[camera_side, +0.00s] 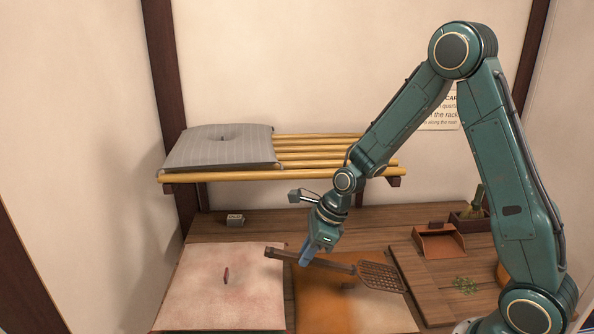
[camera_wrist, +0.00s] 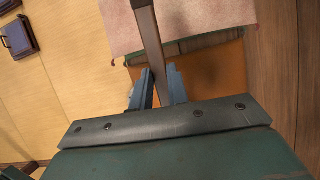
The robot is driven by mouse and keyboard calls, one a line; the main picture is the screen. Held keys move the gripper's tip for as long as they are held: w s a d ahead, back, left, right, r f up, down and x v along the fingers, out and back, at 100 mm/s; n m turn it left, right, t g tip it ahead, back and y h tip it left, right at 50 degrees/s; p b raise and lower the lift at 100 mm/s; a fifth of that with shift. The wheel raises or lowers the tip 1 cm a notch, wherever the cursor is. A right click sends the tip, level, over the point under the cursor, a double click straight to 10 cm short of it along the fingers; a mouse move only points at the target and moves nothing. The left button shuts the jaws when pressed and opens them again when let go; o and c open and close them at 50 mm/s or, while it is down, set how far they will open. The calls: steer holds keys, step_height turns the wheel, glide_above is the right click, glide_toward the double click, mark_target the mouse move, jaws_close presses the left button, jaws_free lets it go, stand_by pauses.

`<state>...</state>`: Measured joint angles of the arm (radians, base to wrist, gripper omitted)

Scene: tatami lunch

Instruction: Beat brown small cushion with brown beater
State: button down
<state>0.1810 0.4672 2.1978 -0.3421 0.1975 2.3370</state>
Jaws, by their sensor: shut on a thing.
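The brown beater (camera_side: 378,276) has a long dark handle and a flat latticed head. My gripper (camera_side: 306,256) is shut on the handle, with the head out to the right. In the wrist view the handle (camera_wrist: 150,38) runs up from between my blue fingertips (camera_wrist: 158,88). The orange-brown cushion (camera_side: 325,305) lies flat below the beater, and the head is over its right part. I cannot tell whether the head touches it. Part of this cushion (camera_wrist: 215,82) shows beside the fingers in the wrist view.
A pink cushion (camera_side: 190,285) lies left of the brown one. A grey cushion (camera_side: 215,148) rests on the bamboo rack (camera_side: 320,152) above the back. A small labelled block (camera_side: 235,220) stands behind. A brown dustpan (camera_side: 438,243) and green bits (camera_side: 465,285) are at the right.

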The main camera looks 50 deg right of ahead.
mark_target(309, 264)
step_height(309, 264, down, 5)
step_height(309, 264, up, 12)
steer(key=shift+f, duration=0.25)
stand_by(0.4)
steer(key=shift+f, duration=0.15)
step_height(309, 264, down, 11)
steer(key=shift+f, duration=0.1)
step_height(309, 264, up, 12)
steer(key=shift+f, duration=0.25)
stand_by(0.5)
steer(key=shift+f, duration=0.1)
